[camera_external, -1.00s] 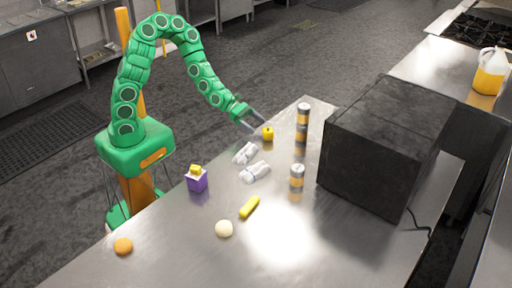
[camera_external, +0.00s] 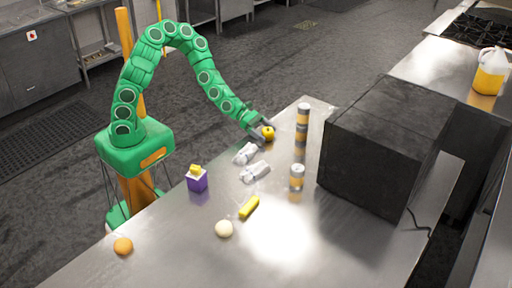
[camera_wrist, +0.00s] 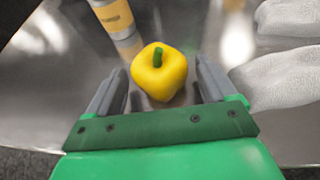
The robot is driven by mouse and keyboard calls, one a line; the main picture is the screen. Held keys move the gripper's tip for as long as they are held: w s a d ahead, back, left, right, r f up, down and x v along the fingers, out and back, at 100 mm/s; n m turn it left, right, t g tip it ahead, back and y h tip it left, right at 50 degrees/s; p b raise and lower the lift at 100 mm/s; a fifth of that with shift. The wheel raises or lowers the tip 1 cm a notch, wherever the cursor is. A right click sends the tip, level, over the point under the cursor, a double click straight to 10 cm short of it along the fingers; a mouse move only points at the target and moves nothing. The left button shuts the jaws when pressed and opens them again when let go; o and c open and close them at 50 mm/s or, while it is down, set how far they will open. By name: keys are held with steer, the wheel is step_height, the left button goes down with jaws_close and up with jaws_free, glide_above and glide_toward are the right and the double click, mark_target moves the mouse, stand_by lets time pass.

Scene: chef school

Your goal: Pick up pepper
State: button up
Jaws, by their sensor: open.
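The yellow pepper (camera_external: 268,132) with a green stem stands on the metal table near its far edge. In the wrist view the pepper (camera_wrist: 159,74) sits between and slightly beyond the two grey fingers, with a gap on each side. My gripper (camera_external: 262,133) is at the pepper, low over the table. In the wrist view my gripper (camera_wrist: 158,82) is open, one finger left and one right of the pepper. Part of the pepper's near side is hidden by the fingers in the external view.
A tall grey-and-yellow shaker (camera_external: 302,115) stands just right of the pepper; a shorter one (camera_external: 297,176) stands nearer. White cloth-like items (camera_external: 250,163) lie close by. A large black box (camera_external: 375,150) is at the right.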

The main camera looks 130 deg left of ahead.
steer(key=shift+x, duration=0.85)
steer(key=shift+c, duration=0.5)
steer(key=c, duration=1)
